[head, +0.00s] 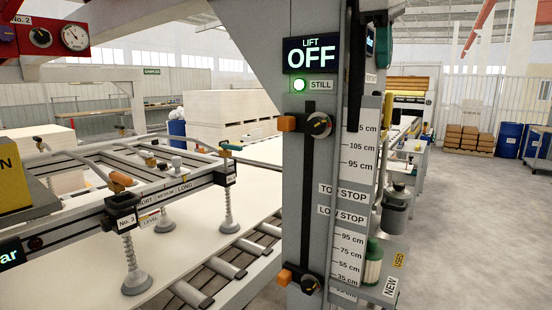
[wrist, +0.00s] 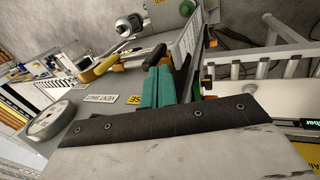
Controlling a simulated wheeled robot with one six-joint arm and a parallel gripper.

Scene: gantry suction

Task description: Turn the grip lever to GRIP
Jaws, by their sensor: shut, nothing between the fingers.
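In the wrist view a yellow handle (wrist: 98,69) lies on a grey panel, left of my gripper. It may be the grip lever, but no GRIP wording is readable. A yellow label (wrist: 133,99), partly covered and ending in "SE", sits beside my gripper. My gripper (wrist: 157,84) shows as two teal fingers close together, shut and empty. The fingers overlap the panel in the picture; I cannot tell whether they touch anything. I cannot pick out the grip lever or my gripper with certainty in the head view.
A round gauge (wrist: 50,120) and a VENT SHUT label (wrist: 98,98) are on the panel. In the head view a grey column carries a LIFT OFF display (head: 311,55) and orange stops. A suction frame (head: 170,190) with cups hangs over a white board (head: 75,265). Open floor lies at right.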

